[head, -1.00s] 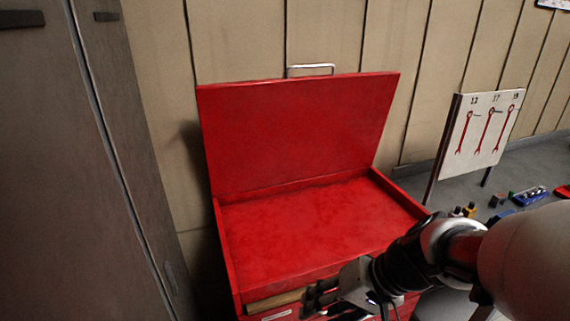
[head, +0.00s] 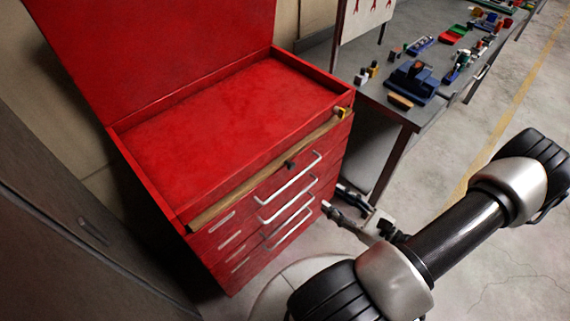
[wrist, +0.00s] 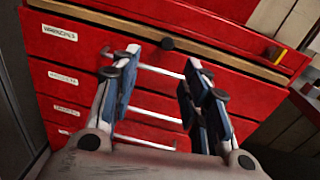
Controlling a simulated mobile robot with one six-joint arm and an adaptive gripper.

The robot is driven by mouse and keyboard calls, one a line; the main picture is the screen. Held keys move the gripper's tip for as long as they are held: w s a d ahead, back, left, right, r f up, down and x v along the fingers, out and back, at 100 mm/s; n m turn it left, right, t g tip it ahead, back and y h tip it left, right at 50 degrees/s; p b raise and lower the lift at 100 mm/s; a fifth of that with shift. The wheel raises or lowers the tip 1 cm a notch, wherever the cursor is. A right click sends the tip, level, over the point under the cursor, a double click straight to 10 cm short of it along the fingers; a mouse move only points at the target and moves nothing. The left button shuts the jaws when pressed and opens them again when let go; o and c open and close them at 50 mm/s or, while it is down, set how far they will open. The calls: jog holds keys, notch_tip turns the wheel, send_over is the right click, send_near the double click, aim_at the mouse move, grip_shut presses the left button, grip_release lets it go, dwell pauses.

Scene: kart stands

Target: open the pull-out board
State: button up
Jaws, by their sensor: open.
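The pull-out board (head: 250,178) is a thin wooden strip across the red tool cabinet's front, above the drawers. It looks flush with the front, so pushed in. My gripper (head: 333,197) is open and empty in front of the cabinet.
Drawers with silver handles (head: 288,187) lie below the board. A small yellow-and-black item (head: 342,112) is at the cabinet's right front corner. The lid (head: 170,45) stands raised. A workbench (head: 408,113) with parts stands right; a grey locker (head: 70,245) is left. Floor is clear at right.

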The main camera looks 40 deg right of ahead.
aim_at(293, 166)
jog(key=shift+m+t+h, duration=0.3)
jog(key=shift+m+h, duration=0.3)
jog(key=shift+m, duration=0.1)
jog(key=w+b, duration=0.1)
jog(key=w, duration=0.4)
jog(key=w+b, duration=0.1)
jog(key=w, duration=0.5)
jog(key=w+a+f, duration=0.1)
jog(key=w, duration=0.4)
jog(key=shift+w+b, duration=0.4)
grip_shut()
